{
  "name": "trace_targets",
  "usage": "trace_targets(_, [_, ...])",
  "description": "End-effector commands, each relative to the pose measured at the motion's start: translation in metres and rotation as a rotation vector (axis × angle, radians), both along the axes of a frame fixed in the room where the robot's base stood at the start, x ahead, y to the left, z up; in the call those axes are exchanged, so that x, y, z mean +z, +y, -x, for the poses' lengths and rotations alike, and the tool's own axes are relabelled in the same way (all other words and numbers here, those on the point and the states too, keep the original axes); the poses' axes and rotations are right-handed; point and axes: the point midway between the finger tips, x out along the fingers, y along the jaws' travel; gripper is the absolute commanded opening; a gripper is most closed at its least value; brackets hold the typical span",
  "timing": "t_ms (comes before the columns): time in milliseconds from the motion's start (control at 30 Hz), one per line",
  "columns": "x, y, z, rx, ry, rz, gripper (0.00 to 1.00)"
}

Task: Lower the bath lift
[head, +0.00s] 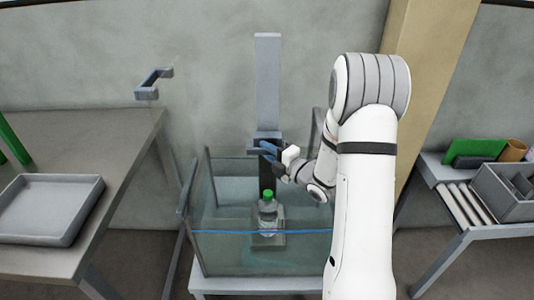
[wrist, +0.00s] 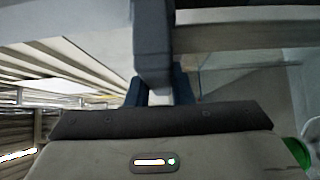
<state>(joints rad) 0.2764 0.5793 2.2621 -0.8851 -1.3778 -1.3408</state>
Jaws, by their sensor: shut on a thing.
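The bath is a glass-walled tank (head: 215,245) on a light stand. The bath lift has a tall grey upright (head: 268,75) behind the tank and a dark hanger reaching down to a small platform (head: 280,243). A clear bottle with a green cap (head: 267,215) stands on the platform, seen through the front glass. My gripper (head: 267,149) is at the lift's carriage, above the bottle, shut on the lift handle. In the wrist view the grey-blue handle (wrist: 153,45) runs down between my fingers (wrist: 160,92). The exact contact is partly hidden.
A table (head: 95,130) with a grey tray (head: 48,208) stands at left. A bracket (head: 152,82) is on the wall. At right, a bench holds rollers (head: 470,205) and a grey divided bin (head: 505,190). A tan post (head: 425,80) rises behind my arm.

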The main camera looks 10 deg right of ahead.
Motion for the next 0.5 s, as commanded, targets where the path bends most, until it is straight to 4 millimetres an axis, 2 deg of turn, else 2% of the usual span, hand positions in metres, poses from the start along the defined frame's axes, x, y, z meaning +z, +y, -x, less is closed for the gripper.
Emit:
trace_targets(33, [-0.0076, 0.0001, 0.0003, -0.001, 0.002, 0.0, 0.0])
trace_targets(100, [-0.0099, 0.0001, 0.0003, -0.001, 0.002, 0.0, 0.0])
trace_targets(500, [-0.0103, 0.0006, 0.0004, 0.0, 0.003, -0.001, 0.0])
